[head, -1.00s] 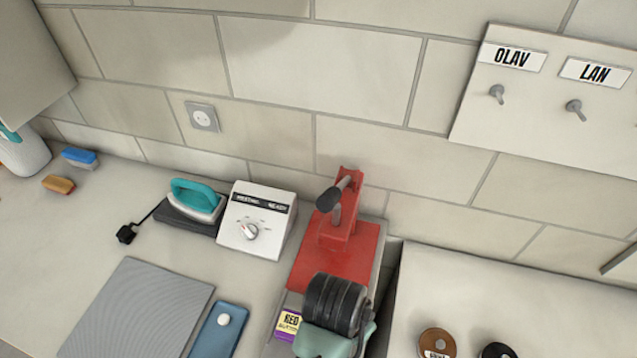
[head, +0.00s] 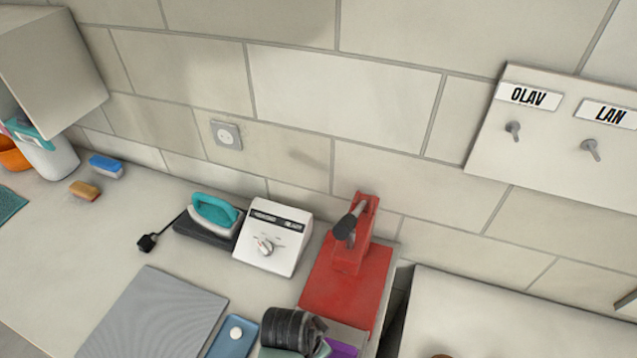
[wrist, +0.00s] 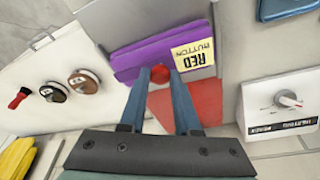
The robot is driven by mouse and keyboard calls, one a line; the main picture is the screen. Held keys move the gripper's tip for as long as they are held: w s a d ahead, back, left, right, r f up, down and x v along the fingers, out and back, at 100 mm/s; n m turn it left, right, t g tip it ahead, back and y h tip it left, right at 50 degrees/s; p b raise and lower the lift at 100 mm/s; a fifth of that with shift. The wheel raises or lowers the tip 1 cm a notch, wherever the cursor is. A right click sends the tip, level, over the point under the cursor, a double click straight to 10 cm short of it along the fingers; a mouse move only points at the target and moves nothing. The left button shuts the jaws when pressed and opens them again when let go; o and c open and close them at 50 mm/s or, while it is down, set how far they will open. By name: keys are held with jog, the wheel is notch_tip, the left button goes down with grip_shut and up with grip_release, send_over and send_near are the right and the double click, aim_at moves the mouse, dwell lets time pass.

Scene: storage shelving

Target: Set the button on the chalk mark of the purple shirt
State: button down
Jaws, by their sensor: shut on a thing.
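The folded purple shirt (wrist: 150,52) lies under my gripper in the wrist view, with a pale yellow "RED BUTTON" label (wrist: 195,55) on it. Only a purple strip of the shirt (head: 342,349) shows at the bottom of the head view. My gripper (wrist: 161,76) is shut on a small round red button (wrist: 160,73), held between the fingertips over the shirt's near edge. I cannot tell whether the button touches the cloth. No chalk mark can be made out. In the head view my wrist covers the fingers and button.
The red press (head: 350,270) stands just behind the shirt. A white heating box (head: 272,240) and teal iron (head: 213,215) stand left of it. A blue tray (head: 226,345) holds a white button (head: 236,333). Round brown and black items (wrist: 84,80) lie on the neighbouring surface.

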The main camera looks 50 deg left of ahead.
jog(key=shift+f, duration=0.4)
jog(key=shift+f, duration=0.15)
jog(key=c, duration=0.6)
grip_release()
jog(key=v, duration=1.2)
jog(key=shift+b, duration=0.4)
